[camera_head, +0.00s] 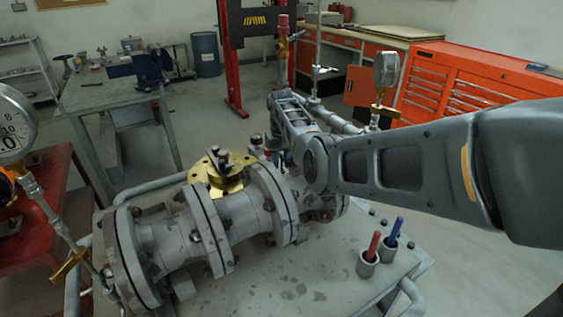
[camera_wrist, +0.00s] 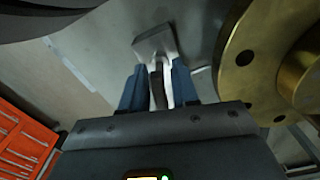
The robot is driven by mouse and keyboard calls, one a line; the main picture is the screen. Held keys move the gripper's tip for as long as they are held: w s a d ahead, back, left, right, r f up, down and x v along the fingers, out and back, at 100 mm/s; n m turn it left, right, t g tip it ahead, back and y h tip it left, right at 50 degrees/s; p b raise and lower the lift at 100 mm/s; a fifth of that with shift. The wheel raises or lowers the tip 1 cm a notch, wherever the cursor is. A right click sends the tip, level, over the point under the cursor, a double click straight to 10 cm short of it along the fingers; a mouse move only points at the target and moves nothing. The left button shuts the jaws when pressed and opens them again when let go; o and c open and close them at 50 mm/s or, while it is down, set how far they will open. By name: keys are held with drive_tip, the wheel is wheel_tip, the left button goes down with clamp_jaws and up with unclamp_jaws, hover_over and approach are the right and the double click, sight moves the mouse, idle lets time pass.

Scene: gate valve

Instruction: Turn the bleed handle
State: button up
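The grey valve body (camera_head: 225,225) lies on a metal table, with a brass flange (camera_head: 218,178) on top. The brass flange also fills the right of the wrist view (camera_wrist: 245,75). My gripper (camera_wrist: 160,65) points down behind the valve, beside the flange; in the head view its fingers are small and partly hidden. In the wrist view its blue fingers stand apart, a narrow dark bar (camera_wrist: 157,88) between them and a light gap beside it. A grey block (camera_wrist: 155,42) lies just beyond the fingertips. I cannot tell which part is the bleed handle, or whether the fingers touch it.
A red-handled and a blue-handled tool (camera_head: 393,232) stand in cups on the table. Pressure gauges (camera_head: 386,70) rise at right and left. An orange tool cabinet (camera_head: 465,85) stands behind. My arm crosses the right side above the table.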

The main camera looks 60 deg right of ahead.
sight(282, 155)
drive_tip(key=shift+o, duration=0.5)
drive_tip(key=shift+r, duration=0.1)
wheel_tip(282, 155, up, 8)
drive_tip(key=shift+f, duration=0.2)
drive_tip(key=shift+d+r, duration=0.1)
drive_tip(key=shift+d+r, duration=0.25)
drive_tip(key=shift+r, duration=0.25)
drive_tip(key=shift+a+r+b, duration=0.1)
drive_tip(key=shift+r+b, duration=0.2)
drive_tip(key=shift+a, duration=0.1)
